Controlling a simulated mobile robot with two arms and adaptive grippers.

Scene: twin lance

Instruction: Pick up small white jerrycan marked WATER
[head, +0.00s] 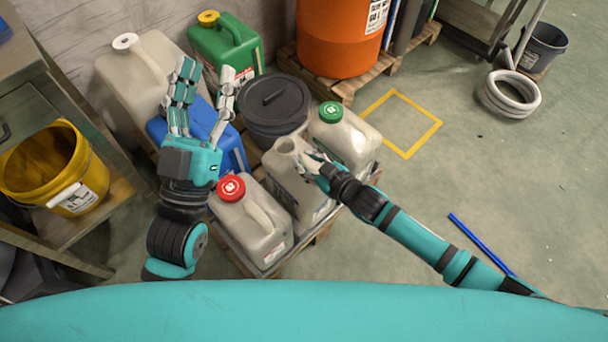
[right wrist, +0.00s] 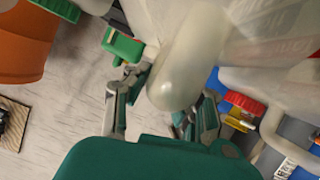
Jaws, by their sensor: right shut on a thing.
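Several whitish jerrycans stand on a low pallet in the head view. A middle one (head: 293,187) has a pale top opening; no WATER marking is readable on it. My right gripper (head: 308,164) is at its top and shut on its handle. In the right wrist view the rounded pale handle (right wrist: 185,65) lies between the fingers of my right gripper (right wrist: 168,92). The red-capped jerrycan (head: 252,222) stands in front and left, the green-capped one (head: 345,137) behind and right. My left gripper (head: 207,88) is open and empty, above the blue jerrycan (head: 232,150).
A dark lidded bucket (head: 273,112), a green jerrycan (head: 229,43) and a large white-capped jerrycan (head: 142,72) stand behind. An orange drum (head: 338,40) is at the back. A yellow bucket (head: 90,180) sits on a shelf at left. A blue rod (head: 480,243) lies on open floor at right.

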